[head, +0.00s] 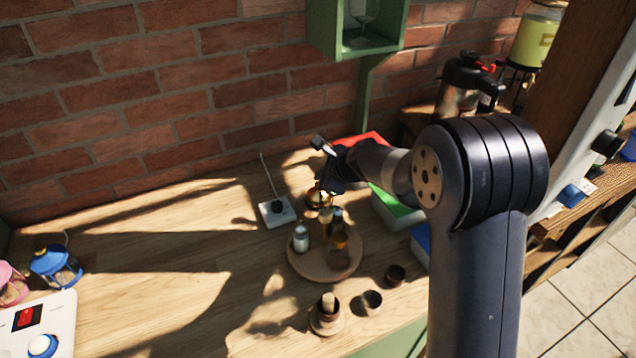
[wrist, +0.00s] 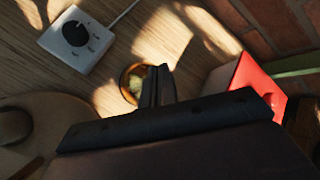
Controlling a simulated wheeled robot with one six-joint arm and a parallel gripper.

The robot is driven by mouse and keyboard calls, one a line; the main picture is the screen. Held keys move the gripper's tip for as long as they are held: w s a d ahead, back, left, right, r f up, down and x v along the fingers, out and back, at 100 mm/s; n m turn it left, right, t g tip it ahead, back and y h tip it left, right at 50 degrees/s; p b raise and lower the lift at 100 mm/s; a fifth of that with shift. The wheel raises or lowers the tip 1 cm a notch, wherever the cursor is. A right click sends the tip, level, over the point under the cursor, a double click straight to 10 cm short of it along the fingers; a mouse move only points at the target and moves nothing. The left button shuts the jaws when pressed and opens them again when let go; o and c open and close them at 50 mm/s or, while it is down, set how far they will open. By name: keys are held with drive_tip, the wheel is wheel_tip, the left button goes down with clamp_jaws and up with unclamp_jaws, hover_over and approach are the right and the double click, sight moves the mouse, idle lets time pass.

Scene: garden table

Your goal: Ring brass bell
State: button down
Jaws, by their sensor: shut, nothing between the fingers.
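The brass bell (head: 318,197) is a small golden round thing standing on the wooden table, behind the round wooden board. My gripper (head: 327,182) is right above or beside it, close to its top; I cannot tell whether they touch. In the wrist view the bell (wrist: 130,78) shows as a brass ring-like rim with a pale middle, partly hidden by my gripper. The closed fingers (wrist: 158,78) stand just to its right in that view, with nothing seen between them.
A white box with a black knob (head: 277,211) and a cable sits left of the bell. The round board (head: 297,268) holds a white shaker (head: 301,239) and bottles (head: 340,247). A red box (wrist: 250,85) stands close on the right. The table's left middle is clear.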

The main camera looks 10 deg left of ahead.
drive_tip(key=shift+f, duration=0.15)
drive_tip(key=shift+f+b, duration=0.3)
drive_tip(key=shift+b, duration=0.1)
drive_tip(key=shift+f, duration=0.15)
idle(0.4)
drive_tip(key=shift+r+p, duration=0.45)
drive_tip(key=shift+r, duration=0.15)
wheel_tip(320, 180, up, 6)
drive_tip(key=p, duration=0.5)
drive_tip(key=shift+p, duration=0.4)
drive_tip(key=shift+f, duration=0.15)
